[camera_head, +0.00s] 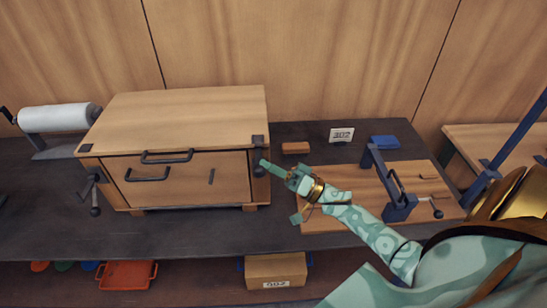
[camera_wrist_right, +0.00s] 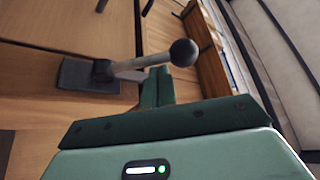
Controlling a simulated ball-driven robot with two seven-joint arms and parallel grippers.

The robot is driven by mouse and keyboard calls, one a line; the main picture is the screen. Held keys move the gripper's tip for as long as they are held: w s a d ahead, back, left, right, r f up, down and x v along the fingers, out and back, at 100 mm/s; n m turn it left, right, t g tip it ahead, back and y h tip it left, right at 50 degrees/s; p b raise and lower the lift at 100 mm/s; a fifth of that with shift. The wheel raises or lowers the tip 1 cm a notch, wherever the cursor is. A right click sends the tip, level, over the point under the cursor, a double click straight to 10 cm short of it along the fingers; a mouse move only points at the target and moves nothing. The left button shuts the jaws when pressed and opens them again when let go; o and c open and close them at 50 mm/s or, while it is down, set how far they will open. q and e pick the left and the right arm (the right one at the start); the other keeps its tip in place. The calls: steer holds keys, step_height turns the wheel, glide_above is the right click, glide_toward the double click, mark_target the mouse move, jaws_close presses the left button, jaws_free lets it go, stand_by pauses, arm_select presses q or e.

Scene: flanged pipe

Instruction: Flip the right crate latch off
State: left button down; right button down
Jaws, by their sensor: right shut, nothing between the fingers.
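The wooden crate (camera_head: 185,120) stands on the dark bench, with a latch at each front corner. The right crate latch (camera_head: 257,143) has a dark bracket and a dark ball knob (camera_head: 259,171) low beside the crate's right edge. In the right wrist view the latch (camera_wrist_right: 90,76) shows its dark plate and a grey lever ending in a round knob (camera_wrist_right: 183,52). My right gripper (camera_head: 266,164) is shut and empty, its tips at the knob; in the wrist view its green fingers (camera_wrist_right: 160,75) are right by the lever. I cannot tell whether they touch. My left gripper is not in view.
The left latch (camera_head: 94,190) hangs at the crate's other corner. Dark handles (camera_head: 147,175) are on the crate front. A wooden board (camera_head: 330,212) with a blue clamp (camera_head: 398,205) lies right. A paper roll (camera_head: 58,117) stands left. The bench front is clear.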

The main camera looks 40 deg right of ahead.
arm_select(q)
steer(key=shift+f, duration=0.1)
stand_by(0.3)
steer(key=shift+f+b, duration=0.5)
steer(key=shift+b, duration=0.05)
arm_select(e)
steer(key=shift+s+a+f+n, duration=0.1)
steer(key=shift+s+f+n, duration=0.1)
steer(key=shift+n, duration=0.3)
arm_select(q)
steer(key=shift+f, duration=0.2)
arm_select(e)
steer(key=shift+y, duration=0.5)
